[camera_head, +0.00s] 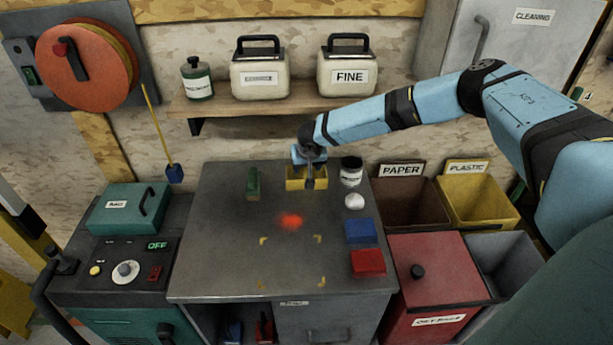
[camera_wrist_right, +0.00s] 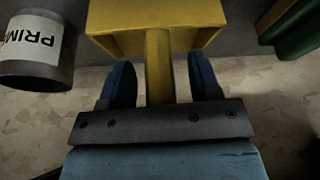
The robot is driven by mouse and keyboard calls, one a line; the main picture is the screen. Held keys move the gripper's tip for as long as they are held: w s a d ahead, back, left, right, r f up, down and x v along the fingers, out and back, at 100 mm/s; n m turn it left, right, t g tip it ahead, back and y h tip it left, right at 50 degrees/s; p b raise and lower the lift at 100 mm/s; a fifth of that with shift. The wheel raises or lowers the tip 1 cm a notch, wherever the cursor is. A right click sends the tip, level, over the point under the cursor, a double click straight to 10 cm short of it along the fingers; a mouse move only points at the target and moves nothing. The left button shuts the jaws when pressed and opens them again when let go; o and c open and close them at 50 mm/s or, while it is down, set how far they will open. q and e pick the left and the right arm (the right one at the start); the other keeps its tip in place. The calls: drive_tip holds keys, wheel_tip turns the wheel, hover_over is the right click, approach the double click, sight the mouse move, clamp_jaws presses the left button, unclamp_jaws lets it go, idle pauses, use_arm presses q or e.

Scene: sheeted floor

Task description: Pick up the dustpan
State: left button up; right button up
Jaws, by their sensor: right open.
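The yellow dustpan (camera_head: 294,184) sits at the back of the grey workbench. In the right wrist view its pan (camera_wrist_right: 155,28) is at the top and its handle (camera_wrist_right: 160,78) runs down toward the wrist. My right gripper (camera_head: 309,166) is over the dustpan at the bench's back edge. In the wrist view the blue fingers of my right gripper (camera_wrist_right: 160,84) are open, one on each side of the handle, with visible gaps. In the head view the gripper hides part of the dustpan. My left gripper is not in view.
A dark jar (camera_head: 351,171) with a white label stands close right of the dustpan. A green block-like object (camera_head: 253,184) lies to its left. A white ball (camera_head: 355,201), a blue block (camera_head: 360,231) and a red block (camera_head: 368,262) line the right side.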

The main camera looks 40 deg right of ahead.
clamp_jaws()
drive_tip(key=shift+s+r, duration=0.1)
